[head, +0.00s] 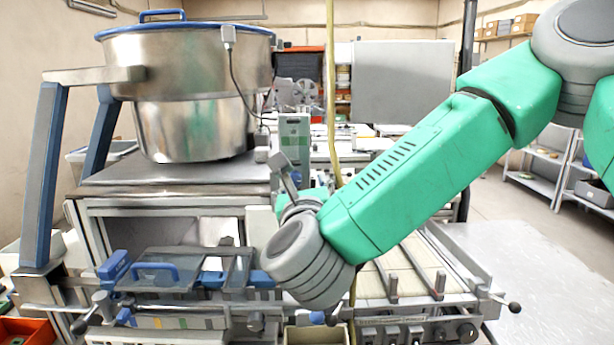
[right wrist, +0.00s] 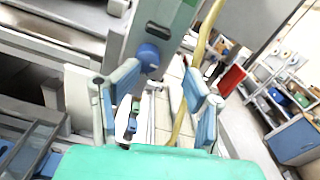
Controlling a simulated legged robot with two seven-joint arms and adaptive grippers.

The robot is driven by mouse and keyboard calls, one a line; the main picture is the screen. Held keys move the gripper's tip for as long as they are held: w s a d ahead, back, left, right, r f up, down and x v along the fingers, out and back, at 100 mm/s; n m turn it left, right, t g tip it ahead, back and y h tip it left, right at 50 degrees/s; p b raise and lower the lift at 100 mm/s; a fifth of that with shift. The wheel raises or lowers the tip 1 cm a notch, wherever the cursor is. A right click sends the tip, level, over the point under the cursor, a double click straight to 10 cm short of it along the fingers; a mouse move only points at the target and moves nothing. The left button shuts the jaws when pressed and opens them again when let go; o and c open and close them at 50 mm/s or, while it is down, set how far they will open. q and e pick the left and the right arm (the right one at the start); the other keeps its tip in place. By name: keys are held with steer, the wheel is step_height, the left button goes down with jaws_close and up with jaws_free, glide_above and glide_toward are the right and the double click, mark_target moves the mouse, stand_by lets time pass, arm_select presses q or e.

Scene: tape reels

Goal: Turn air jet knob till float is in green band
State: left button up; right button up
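A blue knob (right wrist: 148,57) sits on the lower face of a grey upright post (right wrist: 150,25) in the right wrist view. A green strip (right wrist: 184,16) runs along the post's right side. In the head view this post (head: 295,135) stands right of the big steel bowl; its knob is hidden there. I cannot make out a float or its band. My right gripper (right wrist: 160,78) is open, with its blue-padded fingers apart. The knob shows between the fingertips, a little beyond them, with no contact visible. In the head view my right gripper (head: 287,182) is partly hidden by its wrist. My left gripper is not in view.
A steel bowl feeder (head: 190,95) with a blue rim stands on a frame at left. A yellow hose (head: 332,90) hangs just right of the post and passes behind my right arm. A bench with rails (head: 395,275) lies below the arm.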

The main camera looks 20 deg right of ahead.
steer(key=w+a, duration=0.1)
steer(key=a, duration=0.1)
steer(key=shift+w+a+r, duration=0.2)
steer(key=shift+w+a, duration=0.1)
steer(key=shift+w, duration=0.05)
steer(key=shift+s+d, duration=0.1)
steer(key=shift+d, duration=0.8)
jaws_close()
steer(key=shift+d+f, duration=0.1)
steer(key=shift+d, duration=0.1)
steer(key=shift+a, duration=0.5)
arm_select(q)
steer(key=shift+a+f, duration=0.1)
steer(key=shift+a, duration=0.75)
arm_select(e)
steer(key=shift+d, duration=0.1)
